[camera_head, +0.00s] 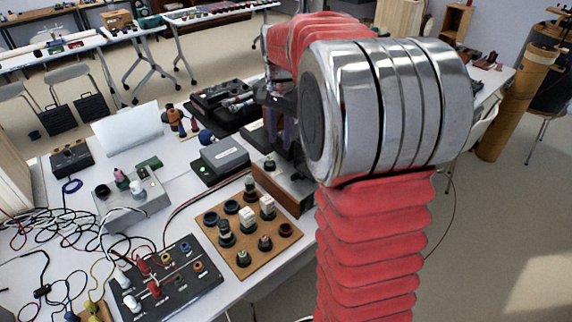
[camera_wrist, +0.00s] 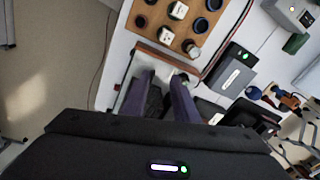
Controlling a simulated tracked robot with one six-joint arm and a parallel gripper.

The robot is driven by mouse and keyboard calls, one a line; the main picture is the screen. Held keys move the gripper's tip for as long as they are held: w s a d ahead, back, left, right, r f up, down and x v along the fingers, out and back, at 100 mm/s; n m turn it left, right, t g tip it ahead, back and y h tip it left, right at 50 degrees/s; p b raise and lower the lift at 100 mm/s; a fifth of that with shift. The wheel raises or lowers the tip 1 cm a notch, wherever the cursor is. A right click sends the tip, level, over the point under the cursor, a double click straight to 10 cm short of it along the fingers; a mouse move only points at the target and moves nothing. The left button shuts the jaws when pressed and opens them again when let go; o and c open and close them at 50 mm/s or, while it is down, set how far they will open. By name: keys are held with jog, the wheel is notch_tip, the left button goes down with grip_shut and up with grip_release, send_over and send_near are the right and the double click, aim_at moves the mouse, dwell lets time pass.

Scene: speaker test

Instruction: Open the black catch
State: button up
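My gripper (camera_wrist: 163,82) shows in the wrist view as two purple fingers set apart, with a gap between them. They are over or beside a box with a wooden side and greyish top (camera_wrist: 133,75). In the head view my gripper (camera_head: 281,128) is partly hidden behind my wrist, above the far end of this wooden box (camera_head: 288,190). A small dark knob (camera_head: 270,163) stands at the box's left end; it also shows near the fingertips in the wrist view (camera_wrist: 181,79). I cannot clearly make out the black catch; dark shapes lie between and behind the fingers.
A wooden board (camera_head: 240,258) with several knobs and plugs stands in front of the box. A grey-topped device (camera_head: 222,158) is at its left. A black socket panel (camera_head: 178,288) and loose cables lie front left. The table edge runs close on the right.

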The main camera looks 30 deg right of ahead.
aim_at(298, 175)
jog(key=w+d+f+m+g, duration=0.1)
jog(key=w+d+f+m, duration=0.2)
jog(key=d+f, duration=0.2)
jog(key=d, duration=0.2)
jog(key=shift+w+d+f, duration=0.3)
jog(key=shift+d+f, duration=0.05)
jog(key=shift+d, duration=0.05)
jog(key=shift+f, duration=0.1)
notch_tip(298, 175, down, 14)
jog(key=shift+r, duration=0.15)
dwell(0.4)
grip_shut()
